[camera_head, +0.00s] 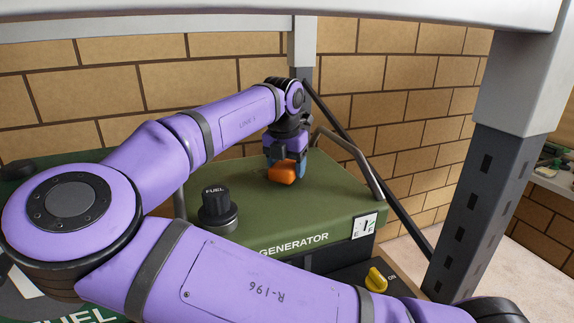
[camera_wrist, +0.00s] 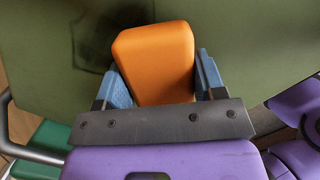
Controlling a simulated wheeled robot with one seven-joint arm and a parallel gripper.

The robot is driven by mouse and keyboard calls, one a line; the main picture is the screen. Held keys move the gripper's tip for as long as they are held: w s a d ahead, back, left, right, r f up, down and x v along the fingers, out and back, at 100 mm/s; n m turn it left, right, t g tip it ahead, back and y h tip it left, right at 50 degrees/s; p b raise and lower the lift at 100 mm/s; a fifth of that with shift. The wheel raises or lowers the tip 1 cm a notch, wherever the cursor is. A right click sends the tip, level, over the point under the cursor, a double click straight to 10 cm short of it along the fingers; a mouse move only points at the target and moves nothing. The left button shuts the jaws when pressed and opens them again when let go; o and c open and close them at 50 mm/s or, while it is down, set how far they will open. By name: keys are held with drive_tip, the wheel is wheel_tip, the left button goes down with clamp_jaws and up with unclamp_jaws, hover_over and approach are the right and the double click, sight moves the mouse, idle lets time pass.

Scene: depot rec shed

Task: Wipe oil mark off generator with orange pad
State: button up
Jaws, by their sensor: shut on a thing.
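The green generator (camera_head: 330,208) stands in front of a brick wall, with its flat top facing up. My gripper (camera_head: 285,165) points down over the back part of that top. It is shut on the orange pad (camera_head: 283,174), which sits between the blue fingers. In the wrist view my gripper (camera_wrist: 160,88) holds the orange pad (camera_wrist: 155,62) on the generator top (camera_wrist: 240,40) or just above it; I cannot tell which. A dark oil mark (camera_wrist: 93,38) shows left of the pad in the wrist view, partly hidden by the pad.
A black fuel cap (camera_head: 217,207) rises from the generator top at the left. A metal handle bar (camera_head: 352,160) runs along its right side. A grey post (camera_head: 480,190) stands at the right.

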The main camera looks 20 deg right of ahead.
drive_tip(key=shift+f, duration=0.7)
drive_tip(key=shift+w+f, duration=0.15)
drive_tip(key=shift+w, duration=3.15)
drive_tip(key=shift+s, duration=0.15)
